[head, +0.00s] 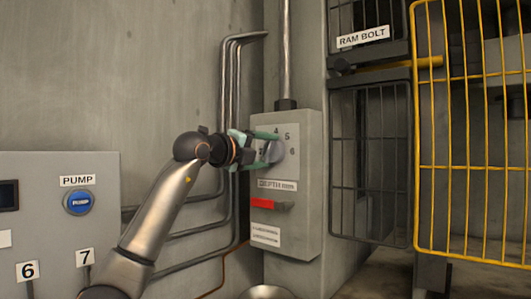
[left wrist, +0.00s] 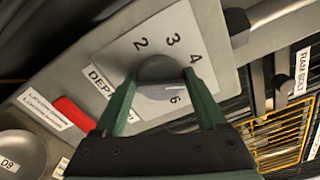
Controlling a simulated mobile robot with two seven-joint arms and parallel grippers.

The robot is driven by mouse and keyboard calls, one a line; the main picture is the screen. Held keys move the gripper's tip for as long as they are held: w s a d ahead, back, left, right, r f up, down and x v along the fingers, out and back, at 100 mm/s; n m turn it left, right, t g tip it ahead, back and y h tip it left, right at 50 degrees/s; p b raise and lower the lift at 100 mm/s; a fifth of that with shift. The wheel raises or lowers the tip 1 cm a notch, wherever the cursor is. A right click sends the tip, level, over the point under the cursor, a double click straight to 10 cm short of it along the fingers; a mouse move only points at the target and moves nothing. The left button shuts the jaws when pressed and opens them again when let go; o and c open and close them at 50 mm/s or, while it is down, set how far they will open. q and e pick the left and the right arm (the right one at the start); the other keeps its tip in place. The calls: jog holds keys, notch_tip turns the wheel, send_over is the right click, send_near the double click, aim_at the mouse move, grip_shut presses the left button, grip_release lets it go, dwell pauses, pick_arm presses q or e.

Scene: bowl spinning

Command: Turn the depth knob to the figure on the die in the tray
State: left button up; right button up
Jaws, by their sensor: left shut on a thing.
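The grey depth knob (head: 273,151) sits on the numbered plate of a grey wall box, above a DEPTH label (head: 277,185). My left gripper (head: 264,150) is shut on the knob, with one green finger on each side. In the left wrist view the knob (left wrist: 159,70) lies between the fingertips, and 2, 3, 4 and 6 show around it. A pale mark on the knob points towards the right finger, where the 5 is hidden. A round metal tray (left wrist: 22,146) is at lower left, with a pale die (left wrist: 9,164) in it; its figure is not clearly readable.
A red lever (head: 262,203) sticks out below the knob. A yellow cage (head: 470,167) and dark mesh guards (head: 370,160) stand at right. Pipes run along the wall behind my arm.

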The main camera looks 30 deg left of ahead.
pick_arm(q)
jog(key=shift+n, duration=1.2)
jog(key=shift+a+n, duration=0.1)
jog(key=shift+n, duration=0.9)
pick_arm(e)
jog(key=shift+w+r+t, duration=0.5)
jog(key=shift+w+r, duration=0.3)
jog(key=shift+r, duration=0.15)
pick_arm(q)
jog(key=o, duration=1.3)
jog(key=shift+f, duration=0.1)
pick_arm(e)
jog(key=shift+s, duration=0.1)
